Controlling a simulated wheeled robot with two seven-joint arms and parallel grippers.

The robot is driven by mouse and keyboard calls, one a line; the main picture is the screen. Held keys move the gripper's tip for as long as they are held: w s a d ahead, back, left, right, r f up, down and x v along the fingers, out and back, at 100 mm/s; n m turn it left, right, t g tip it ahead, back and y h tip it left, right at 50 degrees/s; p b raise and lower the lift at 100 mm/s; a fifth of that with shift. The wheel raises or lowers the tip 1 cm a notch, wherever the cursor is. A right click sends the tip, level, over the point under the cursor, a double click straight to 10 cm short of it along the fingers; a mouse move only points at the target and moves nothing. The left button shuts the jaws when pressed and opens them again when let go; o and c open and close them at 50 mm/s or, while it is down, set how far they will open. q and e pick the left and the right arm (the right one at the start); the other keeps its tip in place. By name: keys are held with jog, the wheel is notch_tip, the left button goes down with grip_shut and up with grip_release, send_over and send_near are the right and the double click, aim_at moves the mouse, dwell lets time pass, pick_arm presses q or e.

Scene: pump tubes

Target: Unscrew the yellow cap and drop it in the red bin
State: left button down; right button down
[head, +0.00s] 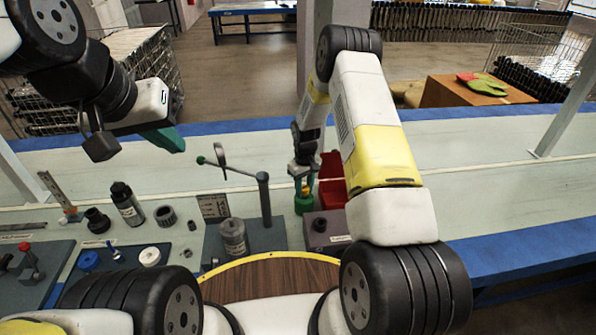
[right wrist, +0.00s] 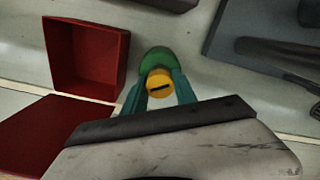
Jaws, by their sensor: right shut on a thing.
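The yellow cap (right wrist: 160,84) is round with a dark slot and sits between the two teal fingers of my right gripper (right wrist: 159,92), which is shut on it. A green round part (right wrist: 154,59) shows just beyond the cap. In the head view the green part (head: 303,205) stands on the table under my right gripper (head: 303,182), with a bit of yellow above it. The red bin (head: 331,183) stands just right of the gripper; its open box (right wrist: 88,58) is left of the cap in the right wrist view. My left gripper (head: 166,139) is raised above the table; its finger opening is unclear.
A purple-grey block (head: 327,230) stands close in front of the green part. Left of it are a grey canister (head: 233,238), a green-handled lever on a post (head: 264,200) and a dark bottle (head: 127,203). The table right of my right arm is clear.

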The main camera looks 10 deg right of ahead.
jog(key=shift+n, duration=0.9)
jog(key=n, duration=0.2)
jog(key=shift+n, duration=0.7)
jog(key=n, duration=0.3)
jog(key=c, duration=1.2)
grip_release()
jog(key=shift+c, duration=0.2)
